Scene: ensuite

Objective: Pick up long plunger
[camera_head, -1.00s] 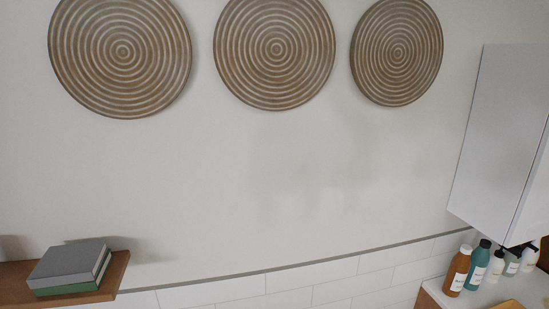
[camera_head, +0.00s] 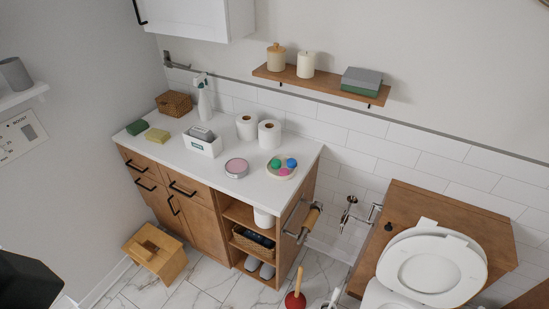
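A plunger (camera_head: 295,299) with a red rubber cup and a wooden handle stands on the floor at the bottom edge of the head view. It is between the wooden cabinet and the toilet, and its lower part is cut off by the frame. Neither of my grippers can be made out in the head view, and nothing is seen touching the plunger.
The toilet (camera_head: 430,272) stands right of the plunger, with a white and metal object (camera_head: 333,298) between them. The cabinet (camera_head: 190,192) with open shelves is to the left. A wooden stool (camera_head: 155,254) stands before it. A dark block (camera_head: 30,285) fills the lower left corner.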

